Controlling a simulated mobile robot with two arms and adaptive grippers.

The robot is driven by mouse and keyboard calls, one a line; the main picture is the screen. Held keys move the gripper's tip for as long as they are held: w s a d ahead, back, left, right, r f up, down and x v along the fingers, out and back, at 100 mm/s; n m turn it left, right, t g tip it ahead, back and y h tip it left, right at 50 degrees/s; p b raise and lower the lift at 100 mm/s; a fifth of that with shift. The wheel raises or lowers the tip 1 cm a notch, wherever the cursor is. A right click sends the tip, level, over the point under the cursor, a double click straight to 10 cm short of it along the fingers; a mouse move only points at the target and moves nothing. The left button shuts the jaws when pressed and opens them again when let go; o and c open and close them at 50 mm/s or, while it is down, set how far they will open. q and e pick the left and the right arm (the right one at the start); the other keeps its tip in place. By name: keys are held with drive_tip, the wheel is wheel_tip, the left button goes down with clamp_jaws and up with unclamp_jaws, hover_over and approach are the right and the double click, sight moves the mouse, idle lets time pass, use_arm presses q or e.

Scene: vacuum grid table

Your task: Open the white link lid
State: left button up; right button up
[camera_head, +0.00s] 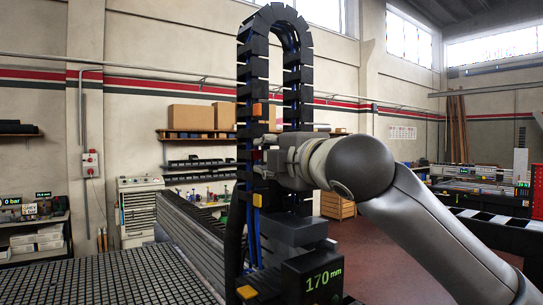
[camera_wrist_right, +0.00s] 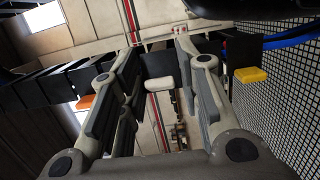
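The black cable chain (camera_head: 246,150) rises in a tall arch, with blue cables inside. Its links carry coloured lids: an orange lid (camera_head: 257,109) higher up and a yellow lid (camera_head: 257,200) lower down. In the right wrist view a pale, whitish lid (camera_wrist_right: 160,85) on a dark link shows between the orange lid (camera_wrist_right: 85,102) and the yellow lid (camera_wrist_right: 251,75). It looks shut. My right gripper (camera_head: 268,156) is at the chain, between those two lids. In the wrist view its fingers (camera_wrist_right: 157,50) are apart, one on each side of the whitish lid; contact cannot be told. My left gripper is out of view.
The black grid table (camera_head: 110,280) fills the lower left. A grey beam (camera_head: 195,240) runs beside the chain. Shelves and cabinets stand by the far wall.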

drive_tip(key=c, duration=0.4)
drive_tip(key=shift+y, duration=0.3)
drive_tip(key=shift+w+d+f+n+g+y, duration=0.1)
drive_tip(key=shift+w+d+n+g+y, duration=0.3)
drive_tip(key=shift+n+g+y, duration=1.5)
drive_tip(key=shift+w+d+r+n+g+y, duration=0.1)
drive_tip(key=shift+w+d+n+g+y, duration=0.3)
drive_tip(key=shift+n+g+y, duration=1.2)
drive_tip(key=shift+w+d+f+n+g+y, duration=0.15)
drive_tip(key=shift+d+n+g+y, duration=0.75)
drive_tip(key=shift+n+g, duration=1.45)
drive_tip(key=shift+a+m+g+y, duration=0.25)
drive_tip(key=shift+m+g+y, duration=0.1)
drive_tip(key=shift+g, duration=0.5)
